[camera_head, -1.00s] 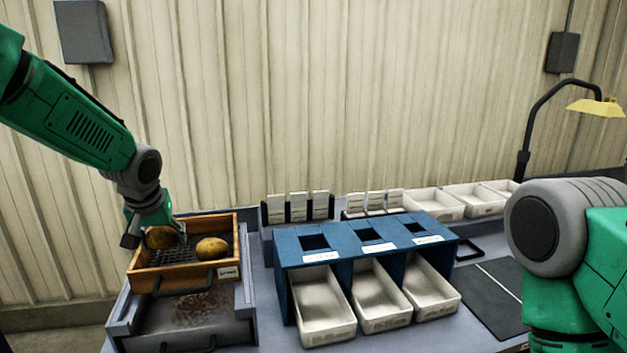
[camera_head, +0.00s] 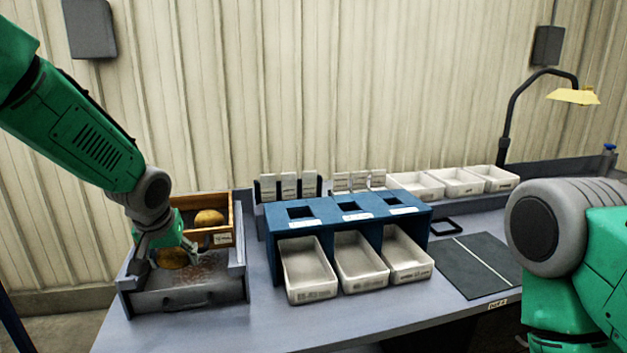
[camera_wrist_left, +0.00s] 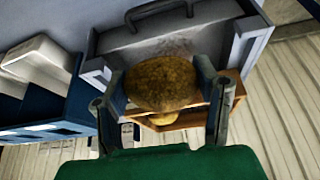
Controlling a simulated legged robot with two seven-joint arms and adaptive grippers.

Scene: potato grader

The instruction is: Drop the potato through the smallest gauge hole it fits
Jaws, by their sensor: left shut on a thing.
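My left gripper (camera_head: 166,256) is shut on a brown potato (camera_head: 173,258) above the grey soil tray at the left of the bench. The held potato (camera_wrist_left: 162,83) sits between both fingers in the left wrist view. A second potato (camera_head: 208,218) lies in the wooden sieve box (camera_head: 222,239) behind. The blue gauge stand (camera_head: 268,226) has three square holes in its top: left hole (camera_head: 301,213), middle hole (camera_head: 349,206) and right hole (camera_head: 391,199). Their labels are too small to read. Of my right arm, only a forearm part shows at the right; its gripper is out of view.
White bins stand under the gauge stand: left (camera_head: 309,287), middle (camera_head: 362,278), right (camera_head: 407,268). The grey tray (camera_head: 190,299) has raised side walls. Card racks (camera_head: 289,187) and several white trays line the back. A dark mat (camera_head: 478,266) and a yellow lamp (camera_head: 573,97) are at right.

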